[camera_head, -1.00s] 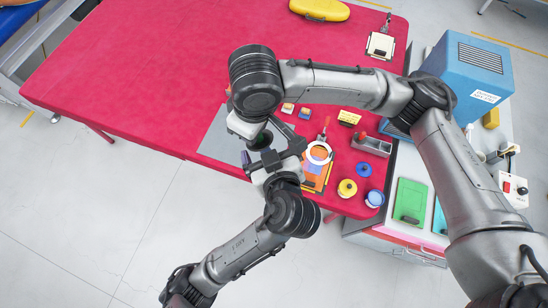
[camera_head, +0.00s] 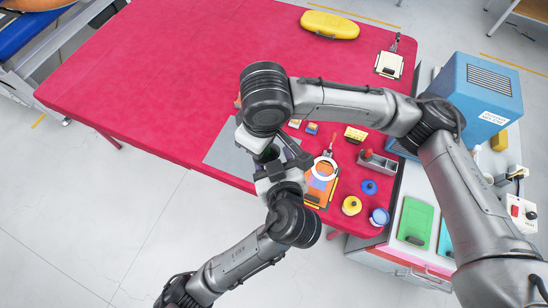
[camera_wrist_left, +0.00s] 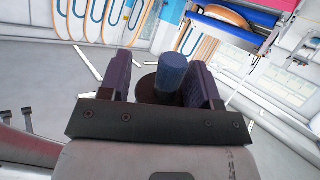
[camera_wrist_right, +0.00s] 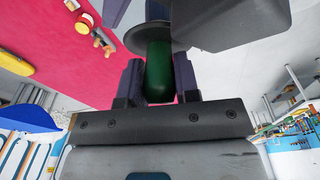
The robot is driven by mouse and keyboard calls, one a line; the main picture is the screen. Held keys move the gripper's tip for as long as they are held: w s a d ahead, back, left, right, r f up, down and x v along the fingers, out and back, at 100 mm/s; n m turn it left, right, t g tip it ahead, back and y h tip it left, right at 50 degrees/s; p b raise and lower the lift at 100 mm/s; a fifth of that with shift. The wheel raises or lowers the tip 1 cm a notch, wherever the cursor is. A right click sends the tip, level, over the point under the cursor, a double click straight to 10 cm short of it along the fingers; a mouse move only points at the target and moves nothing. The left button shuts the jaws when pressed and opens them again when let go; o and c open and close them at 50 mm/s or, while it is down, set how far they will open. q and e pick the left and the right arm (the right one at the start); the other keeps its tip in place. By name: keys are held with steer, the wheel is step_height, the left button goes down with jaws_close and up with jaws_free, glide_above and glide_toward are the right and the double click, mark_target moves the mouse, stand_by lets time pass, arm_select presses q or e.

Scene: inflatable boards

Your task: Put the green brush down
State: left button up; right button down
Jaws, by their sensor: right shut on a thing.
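My right gripper (camera_wrist_right: 158,85) is shut on the green handle (camera_wrist_right: 158,70) of the brush, with a grey disc above it. In the head view only a bit of green (camera_head: 268,153) shows between my arms. My left gripper (camera_head: 270,161) is close to the right one, over the near table edge. In the left wrist view its purple fingers (camera_wrist_left: 164,78) stand apart around a blue cylinder (camera_wrist_left: 171,72) on a dark disc, with gaps on both sides. The cylinder seems to be the brush's other end, but I cannot be certain.
A grey mat (camera_head: 228,158) lies on the red table (camera_head: 170,80) below my grippers. An orange board with a white ring (camera_head: 324,170), a yellow pot (camera_head: 351,205), a blue pot (camera_head: 379,216) and a grey caddy (camera_head: 378,165) stand to the right. The table's left is clear.

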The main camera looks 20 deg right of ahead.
arm_select(q)
steer(key=shift+d+r, duration=0.1)
steer(key=c, duration=0.9)
arm_select(e)
steer(key=shift+s+a, duration=0.1)
arm_select(q)
jaws_close()
arm_select(e)
steer(key=c, duration=0.8)
jaws_free()
